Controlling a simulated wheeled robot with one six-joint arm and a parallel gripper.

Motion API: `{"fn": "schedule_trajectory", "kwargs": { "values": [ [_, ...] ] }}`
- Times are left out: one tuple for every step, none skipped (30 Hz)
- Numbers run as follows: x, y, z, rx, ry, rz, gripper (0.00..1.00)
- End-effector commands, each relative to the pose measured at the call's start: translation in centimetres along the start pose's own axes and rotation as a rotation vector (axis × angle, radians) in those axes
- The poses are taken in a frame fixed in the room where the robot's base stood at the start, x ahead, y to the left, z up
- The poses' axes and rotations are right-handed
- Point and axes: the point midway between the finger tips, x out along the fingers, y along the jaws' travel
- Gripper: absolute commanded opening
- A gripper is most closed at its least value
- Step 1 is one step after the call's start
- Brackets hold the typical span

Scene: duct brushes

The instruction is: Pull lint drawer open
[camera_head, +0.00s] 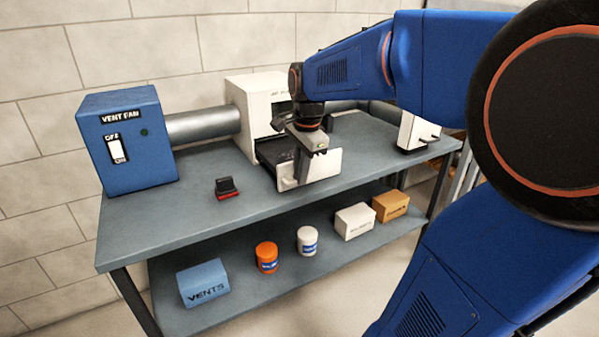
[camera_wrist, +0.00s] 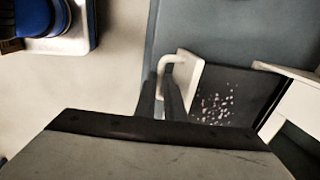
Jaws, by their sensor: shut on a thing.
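The lint drawer (camera_head: 322,167) has a white front and a dark tray. It stands partly out of the white lint box (camera_head: 256,100) on the bench. In the wrist view the dark drawer tray (camera_wrist: 222,98) shows pale specks inside. My gripper (camera_head: 303,178) is at the drawer front, pointing down. In the wrist view my gripper (camera_wrist: 170,92) has its two dark fingers shut on the white drawer handle (camera_wrist: 180,62). Part of the handle is hidden between the fingers.
A blue vent fan box (camera_head: 135,150) with a switch stands at the left of the bench (camera_head: 190,208). A small black and red item (camera_head: 227,188) lies left of the drawer. A white panel (camera_head: 416,132) stands at right. The lower shelf (camera_head: 233,262) holds boxes and jars.

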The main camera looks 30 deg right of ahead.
Motion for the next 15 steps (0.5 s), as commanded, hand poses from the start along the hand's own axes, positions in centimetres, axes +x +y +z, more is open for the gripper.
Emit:
{"fn": "schedule_trajectory", "kwargs": {
  "values": [
    [-0.04, -0.02, 0.00, 0.000, 0.000, -0.001, 0.00],
    [-0.04, -0.03, 0.00, 0.000, 0.000, -0.001, 0.00],
    [-0.04, -0.03, 0.00, 0.000, 0.000, -0.001, 0.14],
    [-0.04, -0.03, 0.00, 0.000, 0.000, -0.001, 0.21],
    [-0.04, -0.03, 0.00, 0.000, 0.000, -0.001, 0.28],
    [-0.03, -0.04, 0.00, 0.000, 0.000, -0.001, 0.28],
    [-0.03, -0.04, 0.00, 0.000, 0.000, -0.001, 0.28],
    [-0.03, -0.04, 0.00, 0.000, 0.000, -0.001, 0.28],
    [-0.03, -0.04, 0.00, 0.000, 0.000, -0.001, 0.28],
    [-0.02, -0.04, 0.00, 0.000, 0.000, -0.001, 0.28],
    [-0.02, -0.04, 0.00, 0.000, 0.000, -0.001, 0.28],
    [-0.02, -0.04, 0.00, 0.000, 0.000, -0.001, 0.28],
    [-0.03, -0.04, 0.00, 0.000, 0.000, -0.001, 0.28],
    [-0.07, -0.04, 0.00, 0.000, 0.000, -0.001, 0.28],
    [-0.18, -0.05, -0.01, 0.000, 0.000, -0.001, 0.28]
  ]
}}
